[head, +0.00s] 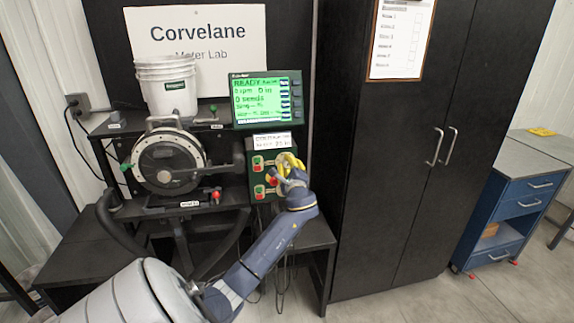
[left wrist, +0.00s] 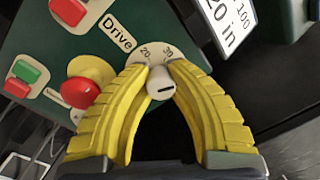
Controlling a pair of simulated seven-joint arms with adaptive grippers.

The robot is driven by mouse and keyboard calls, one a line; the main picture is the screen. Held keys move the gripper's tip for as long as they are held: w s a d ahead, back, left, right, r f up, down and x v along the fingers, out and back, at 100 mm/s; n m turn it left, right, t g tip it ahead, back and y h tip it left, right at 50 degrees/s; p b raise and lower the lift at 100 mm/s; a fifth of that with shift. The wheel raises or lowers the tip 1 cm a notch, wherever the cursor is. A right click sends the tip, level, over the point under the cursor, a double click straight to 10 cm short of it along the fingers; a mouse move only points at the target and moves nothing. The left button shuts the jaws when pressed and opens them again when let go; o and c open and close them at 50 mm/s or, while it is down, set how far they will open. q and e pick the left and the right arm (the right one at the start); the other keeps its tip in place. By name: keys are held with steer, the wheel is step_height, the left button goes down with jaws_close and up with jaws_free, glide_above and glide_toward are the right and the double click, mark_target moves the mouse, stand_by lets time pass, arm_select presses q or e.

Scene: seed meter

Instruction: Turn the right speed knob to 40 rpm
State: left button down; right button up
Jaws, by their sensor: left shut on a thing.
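The green control box (head: 262,172) stands below the monitor. In the left wrist view its face (left wrist: 120,65) carries a pale round knob (left wrist: 160,84) with a black line. The dial plate (left wrist: 147,54) behind the knob shows 20 and 30; the rest is covered by my fingers. Which number the black line marks cannot be told. My left gripper (head: 288,163), with yellow fingers, is shut on the knob, one fingertip at each side, as the left wrist view (left wrist: 161,75) shows. The knob is hidden by the gripper in the head view. My right gripper is not in view.
A red mushroom button (left wrist: 80,92) on a yellow base sits close beside my left finger. Green and red buttons (left wrist: 28,72) lie farther left. The monitor (head: 267,98) is above the box, the round meter (head: 168,162) to its left, a black cabinet (head: 385,150) to its right.

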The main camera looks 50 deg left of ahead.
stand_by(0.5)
arm_select(q)
steer(key=c, duration=1.1)
jaws_free()
steer(key=v, duration=1.2)
